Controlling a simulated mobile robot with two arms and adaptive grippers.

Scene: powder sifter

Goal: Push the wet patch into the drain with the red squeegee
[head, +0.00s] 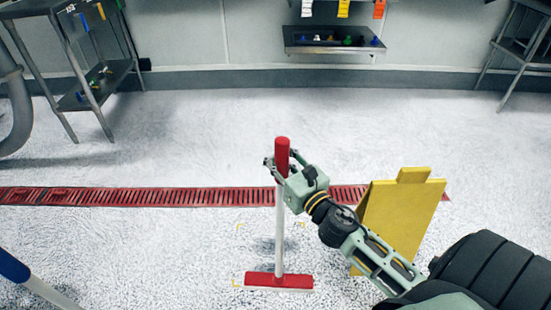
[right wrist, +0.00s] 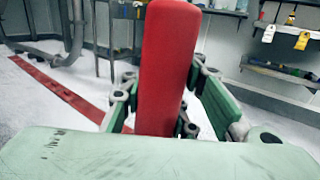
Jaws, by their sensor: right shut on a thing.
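The red squeegee stands nearly upright in the head view, with a red grip (head: 282,152), a pale pole (head: 279,232) and a wide red head (head: 279,281) low at the floor. My right gripper (head: 283,172) is shut around the red grip, which also fills the middle of the right wrist view (right wrist: 168,65). The drain (head: 130,197) is a long red slotted grate across the floor, beyond the squeegee head. A faint darker patch (head: 262,246) lies between head and drain, among yellow corner marks; I cannot tell whether it is water or shadow. My left gripper is not in view.
A yellow floor sign (head: 402,215) stands right of the squeegee, partly behind my right arm. A blue-ended pole (head: 14,268) shows at the lower left. A metal rack (head: 100,80) and a wall shelf (head: 334,48) are at the back. The floor beyond the drain is clear.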

